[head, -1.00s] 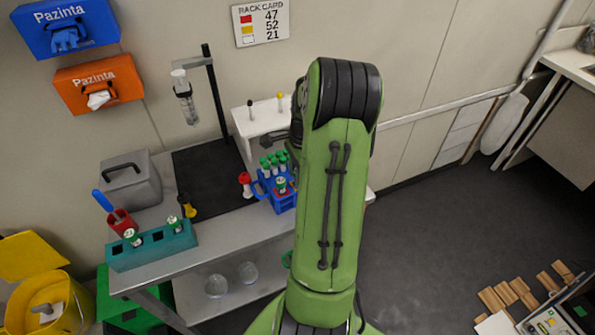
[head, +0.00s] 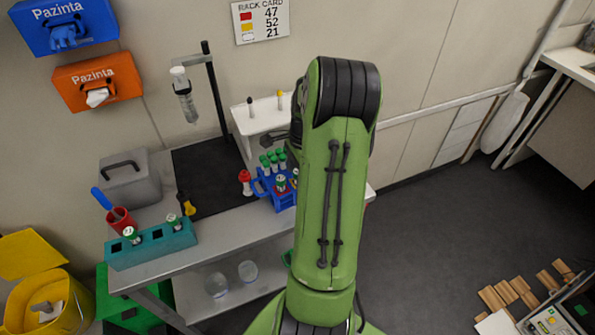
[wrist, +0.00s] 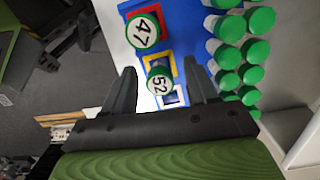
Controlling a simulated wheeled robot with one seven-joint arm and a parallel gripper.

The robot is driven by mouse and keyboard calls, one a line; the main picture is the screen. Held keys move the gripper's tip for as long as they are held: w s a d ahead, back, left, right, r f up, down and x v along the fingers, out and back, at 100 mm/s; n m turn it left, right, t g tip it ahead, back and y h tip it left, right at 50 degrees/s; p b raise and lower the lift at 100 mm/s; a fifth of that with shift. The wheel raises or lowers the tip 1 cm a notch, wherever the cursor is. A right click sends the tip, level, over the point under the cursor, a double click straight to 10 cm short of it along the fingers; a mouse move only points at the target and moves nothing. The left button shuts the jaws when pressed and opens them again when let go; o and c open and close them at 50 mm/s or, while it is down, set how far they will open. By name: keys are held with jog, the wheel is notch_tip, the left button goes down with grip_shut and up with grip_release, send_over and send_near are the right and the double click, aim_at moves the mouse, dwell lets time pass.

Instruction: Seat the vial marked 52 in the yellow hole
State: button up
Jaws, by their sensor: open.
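In the wrist view, the vial marked 52 (wrist: 158,82) has a green cap and stands at the yellow-edged hole (wrist: 172,65) of the blue rack. My gripper (wrist: 162,76) is open, with one finger on each side of this vial and gaps visible beside the cap. The cap hides most of the hole, so the vial's depth cannot be told. The vial marked 47 (wrist: 143,31) stands at the red-edged hole. The white-edged hole (wrist: 173,97) looks empty. In the head view, the blue rack (head: 284,203) is partly hidden by my arm.
Several green-capped vials (wrist: 229,28) stand close beside the marked holes. A teal rack (head: 152,252) with two vials sits at the bench's front left. The rack card (head: 262,22) lists red 47, yellow 52, white 21.

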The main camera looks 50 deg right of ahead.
jog(key=shift+r, duration=0.1)
notch_tip(320, 180, up, 16)
jog(key=d+p, duration=0.1)
jog(key=p, duration=0.1)
jog(key=shift+s+d+f+p, duration=0.25)
jog(key=shift+s+d+p, duration=0.1)
jog(key=shift+s, duration=0.1)
